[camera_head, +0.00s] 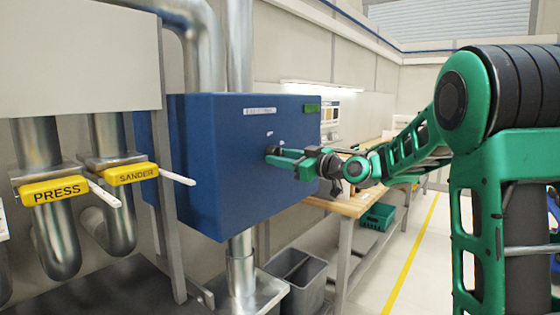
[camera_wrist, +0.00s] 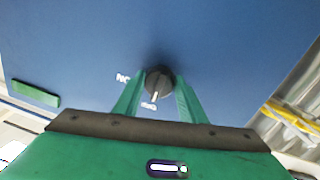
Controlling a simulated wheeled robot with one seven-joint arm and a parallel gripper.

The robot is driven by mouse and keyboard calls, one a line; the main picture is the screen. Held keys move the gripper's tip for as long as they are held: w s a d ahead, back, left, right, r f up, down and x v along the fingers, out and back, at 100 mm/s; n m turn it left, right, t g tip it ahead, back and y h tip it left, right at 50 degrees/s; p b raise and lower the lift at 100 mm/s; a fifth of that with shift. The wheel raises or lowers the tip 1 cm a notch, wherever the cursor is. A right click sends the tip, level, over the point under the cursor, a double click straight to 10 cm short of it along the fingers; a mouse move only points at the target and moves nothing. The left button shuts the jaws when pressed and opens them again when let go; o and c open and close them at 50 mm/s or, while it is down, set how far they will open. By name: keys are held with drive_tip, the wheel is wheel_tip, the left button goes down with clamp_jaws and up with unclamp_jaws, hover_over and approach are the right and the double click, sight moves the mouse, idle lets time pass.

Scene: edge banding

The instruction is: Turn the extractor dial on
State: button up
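The extractor dial (camera_wrist: 159,82) is a round black knob with a white pointer on the front of the blue box (camera_head: 245,190). In the wrist view the pointer points down, toward a small white label (camera_wrist: 149,106) that is hard to read. Another white label (camera_wrist: 123,78), upside down and seemingly reading ON, sits to the dial's left. My gripper (camera_wrist: 160,80) has its green fingers on either side of the dial, tips close to its sides. The fingers look open, and I cannot tell whether they touch the dial. In the head view my gripper (camera_head: 280,154) reaches the box front from the right.
Yellow PRESS (camera_head: 56,191) and SANDER (camera_head: 131,173) tags with white handles sit on ducts at left. A grey bin (camera_head: 298,276) stands below the box. A wooden bench (camera_head: 345,204) with a green crate (camera_head: 377,217) beneath is behind. Floor at right is clear.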

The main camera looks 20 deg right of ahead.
drive_tip(key=shift+d+m, duration=0.1)
drive_tip(key=shift+m, duration=0.2)
drive_tip(key=m, duration=0.4)
drive_tip(key=shift+r, duration=0.1)
drive_tip(key=m, duration=0.4)
drive_tip(key=shift+m+g, duration=0.3)
drive_tip(key=shift+d+r+m+g, duration=0.1)
drive_tip(key=shift+m+g, duration=0.05)
drive_tip(key=shift+m, duration=1.85)
drive_tip(key=shift+r+m+g, duration=0.1)
drive_tip(key=shift+m+g, duration=0.05)
drive_tip(key=shift+m, duration=1.85)
drive_tip(key=o, duration=1)
drive_tip(key=shift+w, duration=0.1)
drive_tip(key=shift+c, duration=0.2)
drive_tip(key=shift+o, duration=0.5)
drive_tip(key=shift+y, duration=0.3)
